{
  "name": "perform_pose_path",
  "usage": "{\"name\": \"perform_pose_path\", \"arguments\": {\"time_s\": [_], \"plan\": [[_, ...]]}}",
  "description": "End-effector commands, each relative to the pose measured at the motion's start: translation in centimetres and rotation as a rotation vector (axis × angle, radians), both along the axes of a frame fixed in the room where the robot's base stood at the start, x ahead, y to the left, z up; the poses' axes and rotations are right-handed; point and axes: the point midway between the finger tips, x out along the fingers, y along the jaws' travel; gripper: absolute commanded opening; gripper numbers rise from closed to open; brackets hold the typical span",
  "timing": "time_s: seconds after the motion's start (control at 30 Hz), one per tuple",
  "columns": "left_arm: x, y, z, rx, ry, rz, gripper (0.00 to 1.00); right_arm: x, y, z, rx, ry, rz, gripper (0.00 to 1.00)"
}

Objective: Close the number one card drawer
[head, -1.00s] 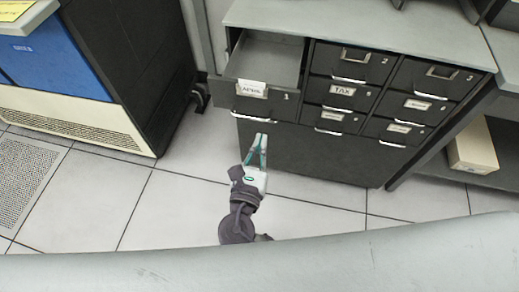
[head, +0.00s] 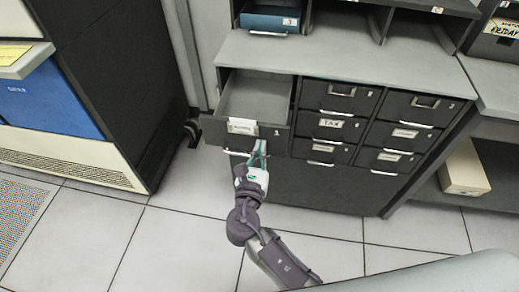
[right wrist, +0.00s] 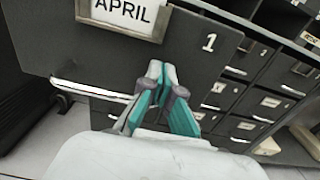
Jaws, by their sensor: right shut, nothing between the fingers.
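The number one card drawer (head: 243,127) is pulled out at the top left of the dark cabinet, and its inside looks empty. Its front has a white label, and in the right wrist view the drawer front (right wrist: 200,55) shows "APRIL" and a "1". My right gripper (head: 260,146) is shut and empty, with its fingertips at the lower part of the drawer front. In the right wrist view the gripper tips (right wrist: 155,70) are close before the front, below the label; I cannot tell whether they touch. My left gripper is not in view.
Other drawers (head: 330,125) of the cabinet are shut, to the right of the open one. A grey countertop (head: 350,62) lies above. A blue and black machine (head: 100,90) stands at left. A beige box (head: 464,170) sits on a low shelf at right. The tiled floor in front is clear.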

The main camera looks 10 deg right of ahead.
Motion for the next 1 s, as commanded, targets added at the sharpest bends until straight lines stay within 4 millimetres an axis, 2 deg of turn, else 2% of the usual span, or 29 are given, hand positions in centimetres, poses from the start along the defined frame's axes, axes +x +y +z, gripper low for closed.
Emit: {"name": "perform_pose_path", "arguments": {"time_s": [0.17,0.27,0.57,0.8,1.0], "plan": [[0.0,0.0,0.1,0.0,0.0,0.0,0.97,0.9,-0.3,0.1,-0.002,-0.002,-0.001,0.0],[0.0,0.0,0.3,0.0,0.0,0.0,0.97,2.1,-0.7,0.2,-0.003,-0.003,-0.001,0.0],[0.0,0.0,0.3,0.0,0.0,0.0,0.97,8.7,-2.9,0.2,-0.003,-0.005,-0.002,0.0],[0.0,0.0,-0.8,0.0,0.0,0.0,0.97,14.1,-4.7,0.0,-0.002,-0.004,-0.003,0.0],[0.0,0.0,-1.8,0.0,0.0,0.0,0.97,17.4,-5.8,-0.1,-0.001,-0.003,-0.003,0.0]]}}
